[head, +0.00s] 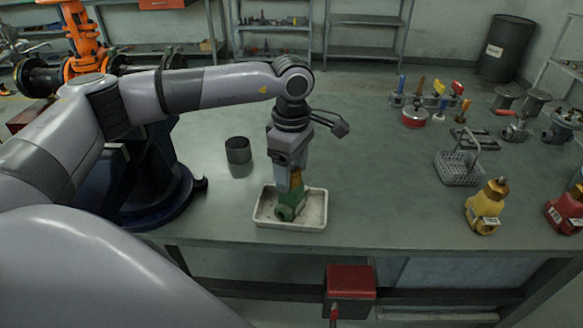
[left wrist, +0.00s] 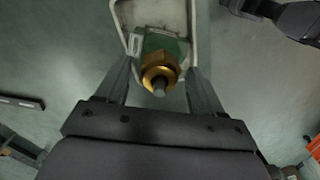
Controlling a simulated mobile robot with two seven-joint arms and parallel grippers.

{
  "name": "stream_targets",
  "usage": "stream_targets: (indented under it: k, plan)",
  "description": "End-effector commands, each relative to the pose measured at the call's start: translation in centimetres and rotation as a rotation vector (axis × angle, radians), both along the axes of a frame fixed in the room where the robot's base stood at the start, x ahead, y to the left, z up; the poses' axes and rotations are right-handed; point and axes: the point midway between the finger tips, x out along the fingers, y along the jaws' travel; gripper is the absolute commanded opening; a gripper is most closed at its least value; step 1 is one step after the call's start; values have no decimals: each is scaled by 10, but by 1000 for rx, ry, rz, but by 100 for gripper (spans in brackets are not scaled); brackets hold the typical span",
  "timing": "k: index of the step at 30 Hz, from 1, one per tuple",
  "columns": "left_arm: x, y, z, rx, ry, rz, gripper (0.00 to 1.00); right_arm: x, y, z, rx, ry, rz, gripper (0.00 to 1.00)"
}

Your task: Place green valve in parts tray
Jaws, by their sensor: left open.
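The green valve (head: 289,207) has a brass top and stands in the white parts tray (head: 313,221) near the table's front edge. My left gripper (head: 292,180) is directly above it, pointing down, with its fingers around the valve's upper part. In the left wrist view the green valve (left wrist: 161,62) shows between the two fingers of the left gripper (left wrist: 162,88). The jaws are open, with the brass stem between them. The tray (left wrist: 124,12) shows behind the valve there. My right gripper is not in view.
A dark cup (head: 238,151) stands behind the tray to the left. A grey wire basket (head: 459,168), a yellow valve (head: 486,207) and a red valve (head: 567,211) are to the right. The table between tray and basket is clear.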

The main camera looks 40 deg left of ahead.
Motion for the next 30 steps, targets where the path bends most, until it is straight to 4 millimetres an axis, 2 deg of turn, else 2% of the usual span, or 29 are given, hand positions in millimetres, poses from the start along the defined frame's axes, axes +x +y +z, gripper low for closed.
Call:
stream_targets:
  k: [5, 15, 18, 24, 30]
  plan:
    - [1, 0, 16, -2, -3, 0, 67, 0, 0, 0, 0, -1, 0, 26]
    - [1, -1, 88, -2, -4, -1, 67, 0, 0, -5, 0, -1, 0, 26]
    - [1, -1, 104, -1, -3, -1, 67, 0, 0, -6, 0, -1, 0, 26]
    - [0, -1, 121, 0, -1, -2, 67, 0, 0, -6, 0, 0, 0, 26]
    - [0, -1, 123, -1, 0, -2, 67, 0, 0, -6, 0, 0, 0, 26]
